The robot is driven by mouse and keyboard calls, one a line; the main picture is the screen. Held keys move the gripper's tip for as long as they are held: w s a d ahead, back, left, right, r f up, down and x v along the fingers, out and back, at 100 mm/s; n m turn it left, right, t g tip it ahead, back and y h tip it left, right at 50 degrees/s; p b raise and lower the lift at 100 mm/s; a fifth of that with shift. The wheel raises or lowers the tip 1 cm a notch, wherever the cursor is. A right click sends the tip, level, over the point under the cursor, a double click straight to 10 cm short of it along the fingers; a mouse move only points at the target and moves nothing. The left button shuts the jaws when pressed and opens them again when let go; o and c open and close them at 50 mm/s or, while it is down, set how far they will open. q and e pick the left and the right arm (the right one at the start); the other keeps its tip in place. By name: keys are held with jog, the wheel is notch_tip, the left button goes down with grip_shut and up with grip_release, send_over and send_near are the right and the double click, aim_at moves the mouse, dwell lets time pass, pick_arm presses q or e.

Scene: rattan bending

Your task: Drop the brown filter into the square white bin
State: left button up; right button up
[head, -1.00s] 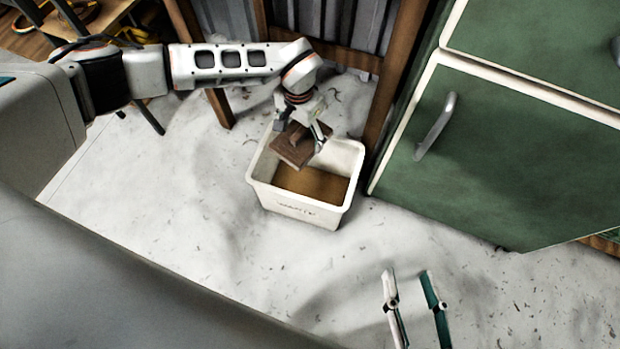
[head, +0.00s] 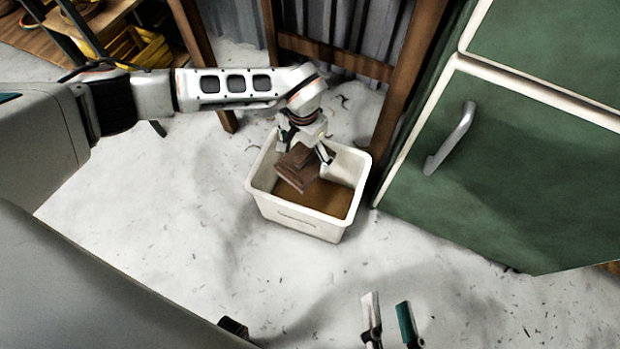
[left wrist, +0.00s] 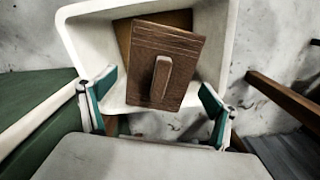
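The brown filter (head: 297,174), a flat square block with a raised handle, is tilted over the opening of the square white bin (head: 308,220). In the left wrist view the filter (left wrist: 178,50) overlaps the bin's inside, with its handle between and apart from my left fingers. My left gripper (head: 306,148) is open above the bin; its spread teal-padded fingers also show in the left wrist view (left wrist: 157,100). I cannot tell whether the filter touches the bin's bottom. My right gripper (head: 388,308) is open and empty, low in the head view.
A brown layer (head: 328,198) covers the bin's bottom. A green cabinet (head: 540,160) with a grey handle stands close to the right. A wooden frame (head: 400,105) stands behind the bin. The pale floor (head: 190,220) left and in front is clear.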

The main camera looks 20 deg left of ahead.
dwell(0.3)
pick_arm(q)
notch_tip(320, 180, up, 12)
dwell(0.5)
dwell(0.3)
